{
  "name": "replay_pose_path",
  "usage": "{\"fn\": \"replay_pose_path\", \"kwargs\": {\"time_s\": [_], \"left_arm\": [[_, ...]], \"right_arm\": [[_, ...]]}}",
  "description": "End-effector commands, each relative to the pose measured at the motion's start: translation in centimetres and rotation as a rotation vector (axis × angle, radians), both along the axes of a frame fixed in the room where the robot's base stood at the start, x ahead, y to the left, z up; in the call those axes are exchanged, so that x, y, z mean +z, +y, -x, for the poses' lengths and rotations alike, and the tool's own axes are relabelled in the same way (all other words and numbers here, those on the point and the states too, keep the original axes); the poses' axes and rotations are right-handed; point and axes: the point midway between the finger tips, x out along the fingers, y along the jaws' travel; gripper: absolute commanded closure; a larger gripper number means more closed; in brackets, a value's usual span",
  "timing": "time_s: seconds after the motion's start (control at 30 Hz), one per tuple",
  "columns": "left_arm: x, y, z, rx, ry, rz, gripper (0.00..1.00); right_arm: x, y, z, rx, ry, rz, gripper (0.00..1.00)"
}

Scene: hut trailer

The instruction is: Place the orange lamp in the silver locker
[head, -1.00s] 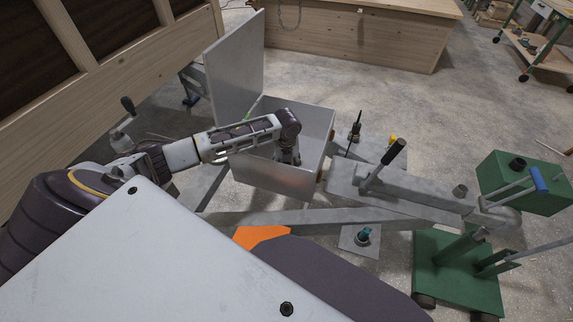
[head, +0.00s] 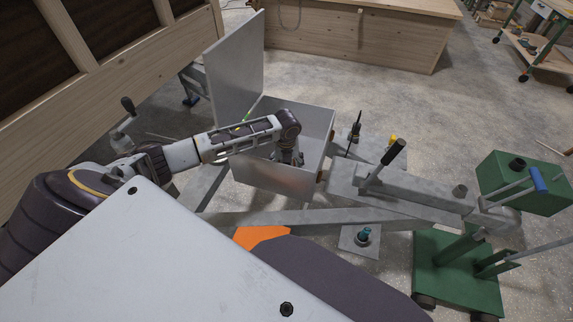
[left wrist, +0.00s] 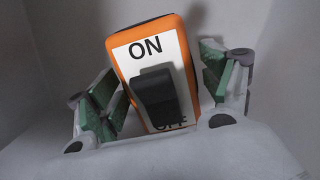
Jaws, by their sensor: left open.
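The orange lamp (left wrist: 155,85) has an orange rim and a white face with a black switch marked ON and OFF. In the left wrist view it is tilted between the spread green-padded fingers of my left gripper (left wrist: 163,80). Pale walls surround it. The silver locker (head: 265,180) is an open metal box in the middle of the head view, with its lid (head: 236,70) raised. My left gripper (head: 289,160) reaches down inside it and is open. The lamp is hidden in the head view. My right gripper is not in view.
The locker sits on a grey trailer frame (head: 300,217). A lever with a black handle (head: 393,152) stands to its right, with a green box (head: 525,182) farther right. A wooden counter (head: 350,38) is behind. The concrete floor between is mostly clear.

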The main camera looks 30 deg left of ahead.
Motion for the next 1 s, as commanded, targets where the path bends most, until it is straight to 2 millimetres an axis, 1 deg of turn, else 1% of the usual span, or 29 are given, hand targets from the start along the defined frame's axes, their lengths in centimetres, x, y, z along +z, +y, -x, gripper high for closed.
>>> {"fn": "replay_pose_path", "kwargs": {"time_s": [0.17, 0.27, 0.47, 0.73, 0.9, 1.0], "left_arm": [[0.7, 0.0, 0.0, 0.0, -0.001, 0.0, 0.2], [1.5, 0.0, 0.1, 0.0, -0.002, -0.001, 0.2], [4.1, -0.2, 0.2, 0.0, -0.002, 0.0, 0.2], [8.1, -0.4, 0.6, 0.0, -0.002, 0.0, 0.2], [10.3, -0.6, 0.8, 0.0, -0.001, 0.0, 0.2], [11.3, -0.7, 0.9, 0.0, -0.002, 0.001, 0.2]], "right_arm": [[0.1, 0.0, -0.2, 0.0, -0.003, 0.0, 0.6], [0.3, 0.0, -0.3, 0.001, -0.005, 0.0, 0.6], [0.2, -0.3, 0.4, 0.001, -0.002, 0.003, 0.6], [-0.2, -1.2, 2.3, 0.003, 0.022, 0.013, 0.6], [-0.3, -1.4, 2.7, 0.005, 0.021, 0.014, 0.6], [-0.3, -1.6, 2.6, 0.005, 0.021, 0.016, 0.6]]}}
